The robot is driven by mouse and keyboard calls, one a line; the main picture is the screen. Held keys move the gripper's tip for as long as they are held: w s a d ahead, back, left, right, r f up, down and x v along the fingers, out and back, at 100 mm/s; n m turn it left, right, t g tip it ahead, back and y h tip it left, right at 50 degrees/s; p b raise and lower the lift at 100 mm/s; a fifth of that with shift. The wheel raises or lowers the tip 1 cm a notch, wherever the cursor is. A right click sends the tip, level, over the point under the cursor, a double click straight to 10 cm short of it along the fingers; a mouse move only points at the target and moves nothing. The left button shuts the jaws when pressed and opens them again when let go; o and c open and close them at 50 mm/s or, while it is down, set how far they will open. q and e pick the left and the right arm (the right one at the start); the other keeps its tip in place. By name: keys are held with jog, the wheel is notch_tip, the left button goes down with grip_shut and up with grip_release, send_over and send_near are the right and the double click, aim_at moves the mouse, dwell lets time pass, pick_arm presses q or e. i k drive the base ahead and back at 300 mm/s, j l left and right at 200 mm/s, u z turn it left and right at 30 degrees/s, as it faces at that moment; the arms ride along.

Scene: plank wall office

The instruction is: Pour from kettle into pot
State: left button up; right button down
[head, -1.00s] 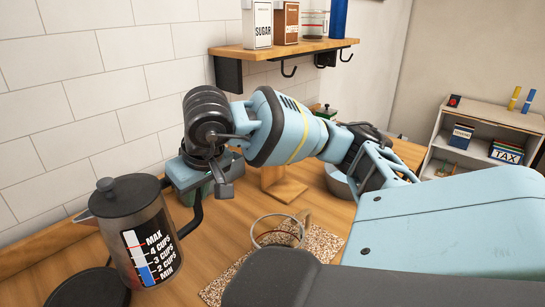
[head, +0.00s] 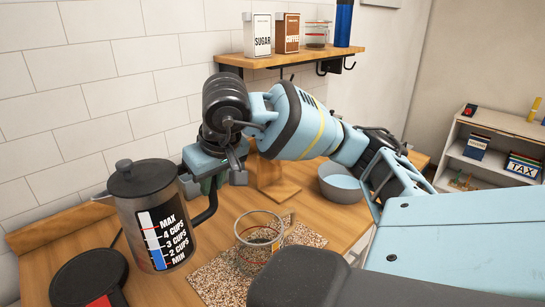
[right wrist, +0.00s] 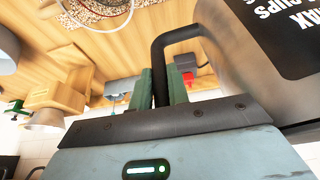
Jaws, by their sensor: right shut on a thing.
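The kettle (head: 142,222) is a dark grey jug with a black lid and a MAX/MIN cup scale. It looks about upright in the head view, beside its black round base (head: 90,280). My right gripper (head: 211,186) is shut on its black handle, also seen between the green fingers (right wrist: 160,88) in the right wrist view, where part of the kettle body (right wrist: 245,55) shows. The clear glass pot (head: 257,240) stands on a speckled mat (head: 215,280), right of the kettle and apart from it. The kettle's underside contact is unclear. My left gripper is not in view.
A grey bowl (head: 342,187) and a wooden stand (head: 280,190) are behind the pot. A wall shelf (head: 290,57) with hooks hangs above the counter. The tiled wall borders the back. A white bookcase (head: 490,160) stands at the right.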

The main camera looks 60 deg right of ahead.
aim_at(254, 226)
jog(key=k, duration=1.2)
